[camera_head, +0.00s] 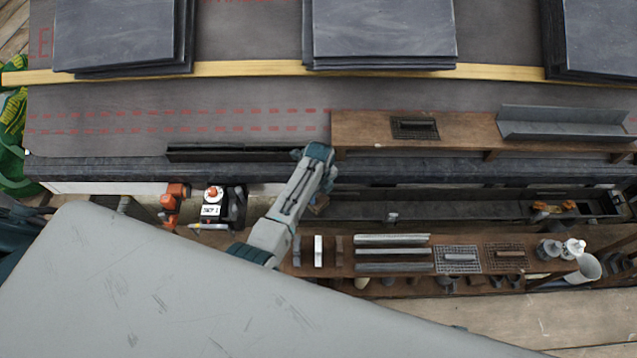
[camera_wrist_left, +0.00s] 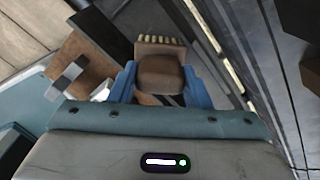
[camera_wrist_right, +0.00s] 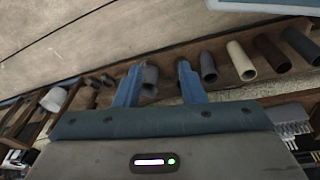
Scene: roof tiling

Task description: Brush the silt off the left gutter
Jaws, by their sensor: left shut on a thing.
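My left gripper (camera_head: 318,207) is shut on a brush in the left wrist view. The brush (camera_wrist_left: 160,75) has a brown wooden body and pale bristles pointing away from me. In the head view the gripper is mostly hidden behind its own arm, near the left end of a long dark gutter channel (camera_head: 475,209). I cannot tell whether the bristles touch the gutter, and no silt can be made out. My right gripper (camera_wrist_right: 155,85) is open and empty; a grey tube shows beyond its fingers. It is not visible in the head view.
A wooden shelf (camera_head: 345,270) with metal strips, mesh pieces and tubes runs below the gutter. Slate stacks (camera_head: 385,30) lie on the roof. A brown plank (camera_head: 460,130) carries a grey metal trough (camera_head: 560,124). A black box (camera_head: 232,205) and orange tool (camera_head: 172,200) sit left of my arm.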

